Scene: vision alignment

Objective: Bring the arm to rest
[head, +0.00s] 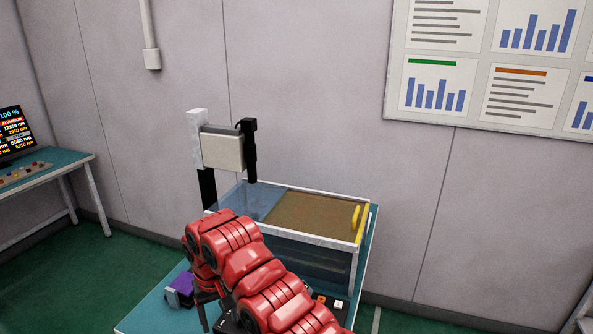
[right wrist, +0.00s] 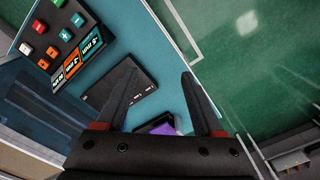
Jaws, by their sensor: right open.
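My red right arm (head: 250,265) reaches in from the bottom right of the head view, in front of the workstation. It bends down at its far end, and the arm hides most of the right gripper there. In the right wrist view the right gripper (right wrist: 158,72) is open, its two dark fingers spread with nothing held between them. The fingers are over the teal tabletop (right wrist: 162,90), near a dark flat plate (right wrist: 143,88). A purple block (right wrist: 161,129) lies close to the gripper base; it also shows in the head view (head: 182,283). My left gripper is not in view.
A clear-walled machine box (head: 315,253) with a yellow handle (head: 355,217) stands behind the arm. A white and black upright fixture (head: 222,150) rises behind it. A button panel (right wrist: 60,40) is on the table. Green floor (right wrist: 250,60) is free beyond the table edge.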

